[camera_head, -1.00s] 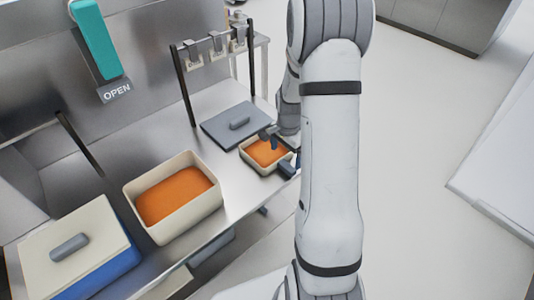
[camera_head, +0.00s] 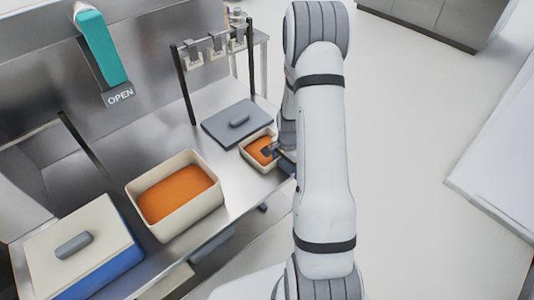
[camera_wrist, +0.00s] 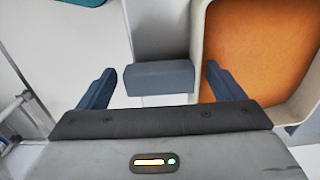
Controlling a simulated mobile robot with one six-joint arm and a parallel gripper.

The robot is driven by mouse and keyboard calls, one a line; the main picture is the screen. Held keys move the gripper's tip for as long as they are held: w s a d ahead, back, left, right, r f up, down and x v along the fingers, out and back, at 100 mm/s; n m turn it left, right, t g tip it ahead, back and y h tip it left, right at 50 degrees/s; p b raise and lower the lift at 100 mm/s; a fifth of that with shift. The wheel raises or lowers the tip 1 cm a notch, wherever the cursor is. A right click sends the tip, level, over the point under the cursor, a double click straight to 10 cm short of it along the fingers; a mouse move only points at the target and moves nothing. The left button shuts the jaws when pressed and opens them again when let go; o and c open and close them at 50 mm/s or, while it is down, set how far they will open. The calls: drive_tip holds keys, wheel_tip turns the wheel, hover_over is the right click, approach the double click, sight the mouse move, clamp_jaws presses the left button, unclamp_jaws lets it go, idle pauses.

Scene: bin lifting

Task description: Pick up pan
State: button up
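A small cream pan (camera_head: 243,158) with orange contents stands at the right end of the steel counter in the head view. In the wrist view its pale rim (camera_wrist: 197,50) and orange contents fill the upper right. My gripper (camera_wrist: 160,88) is at the pan's right side, partly hidden by my arm in the head view. Its two blue fingers are wide apart. A grey block (camera_wrist: 160,78) shows between the fingers; I cannot tell whether it belongs to the pan. No contact of the fingers with it is clear.
A grey lid (camera_head: 236,122) lies behind the pan. A larger cream bin (camera_head: 190,228) with orange contents stands to its left, and a blue box (camera_head: 105,275) with a cream lid at the front left. A hook rack (camera_head: 210,47) stands behind. Open floor lies right.

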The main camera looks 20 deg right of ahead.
drive_tip(key=c, duration=1)
drive_tip(key=shift+r, duration=0.1)
